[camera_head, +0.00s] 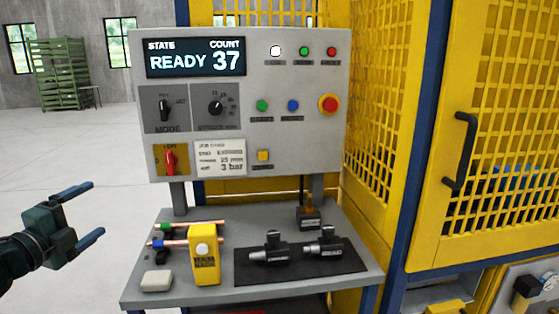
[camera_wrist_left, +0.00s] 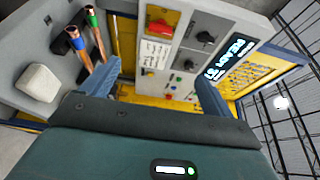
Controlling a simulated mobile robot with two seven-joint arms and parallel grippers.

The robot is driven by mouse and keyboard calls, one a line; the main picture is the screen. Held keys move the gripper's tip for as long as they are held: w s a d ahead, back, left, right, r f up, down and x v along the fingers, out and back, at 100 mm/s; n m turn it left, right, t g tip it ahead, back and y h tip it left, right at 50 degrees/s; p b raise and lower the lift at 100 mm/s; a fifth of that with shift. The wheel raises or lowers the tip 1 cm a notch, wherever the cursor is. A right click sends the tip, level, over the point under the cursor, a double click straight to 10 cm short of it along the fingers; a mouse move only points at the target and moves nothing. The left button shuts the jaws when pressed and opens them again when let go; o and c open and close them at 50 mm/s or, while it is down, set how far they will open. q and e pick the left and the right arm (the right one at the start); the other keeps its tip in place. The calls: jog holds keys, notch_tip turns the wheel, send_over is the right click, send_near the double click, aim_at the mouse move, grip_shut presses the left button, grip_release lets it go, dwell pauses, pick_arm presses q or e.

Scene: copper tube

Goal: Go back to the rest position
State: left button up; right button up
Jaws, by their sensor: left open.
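My left gripper (camera_head: 92,212) is at the left of the head view, open and empty, in free air to the left of the work table (camera_head: 240,297). Its two blue fingers also show apart in the left wrist view (camera_wrist_left: 160,82), with nothing between them. Two copper tubes (camera_head: 185,226) with green and blue ends lie on a dark holder at the table's left; they also show in the left wrist view (camera_wrist_left: 96,38). The gripper does not touch them. My right gripper is in neither view.
A control panel (camera_head: 250,100) reading READY 37 stands behind the table. A yellow device (camera_head: 205,265), a white block (camera_head: 156,281) and a dark mat (camera_head: 300,277) with two black fittings are on the table. A yellow mesh cage (camera_head: 500,180) is at the right.

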pick_arm(q)
jog(key=s+d+f+n+g+y, duration=0.15)
jog(key=s+d+f+n, duration=0.3)
jog(key=f, duration=0.75)
jog(key=s+d+f+n+g, duration=0.2)
jog(key=s+d+f+n, duration=0.3)
jog(key=f, duration=0.7)
jog(key=s+d+f+n+g+h, duration=0.1)
jog(key=s+d+f+n+g, duration=0.1)
jog(key=s+d+f, duration=0.3)
jog(key=s+d+f+n+g+h, duration=0.1)
jog(key=s+d+f+n, duration=0.4)
jog(key=d, duration=0.9)
jog(key=s+p, duration=0.1)
jog(key=s, duration=0.2)
jog(key=shift+s+f+g, duration=0.15)
jog(key=shift+s+g, duration=0.2)
jog(key=shift+n, duration=0.25)
